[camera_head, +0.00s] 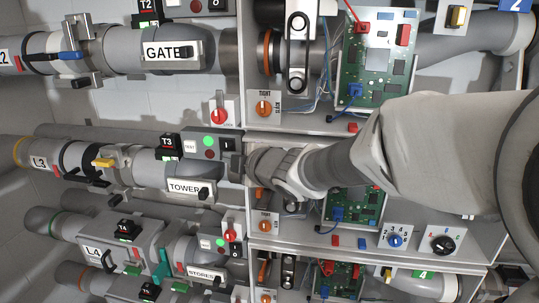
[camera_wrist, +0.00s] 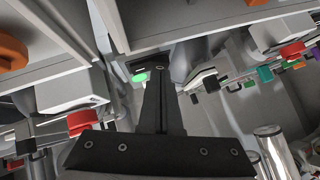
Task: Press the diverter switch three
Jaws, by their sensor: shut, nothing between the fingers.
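My gripper (camera_head: 237,165) is at the middle row, at the right end of the pipe marked T3. It is shut and empty. A grey control box (camera_head: 190,145) with a lit green lamp (camera_head: 208,141), a dark red button and a TEST label sits there. The box's right end is beside my fingertips; I cannot tell if they touch it. No switch labelled as diverter three is readable, and part of the box is hidden by the fingers. In the wrist view the shut black fingers (camera_wrist: 160,75) reach the dark box face, just right of the green lamp (camera_wrist: 140,77).
A red knob (camera_head: 219,116) stands above the box and another (camera_head: 229,232) below it. The TOWER plate (camera_head: 188,188) lies just beneath. Shelves with green circuit boards (camera_head: 375,55) and orange knobs (camera_head: 264,109) are on the right, close to my arm.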

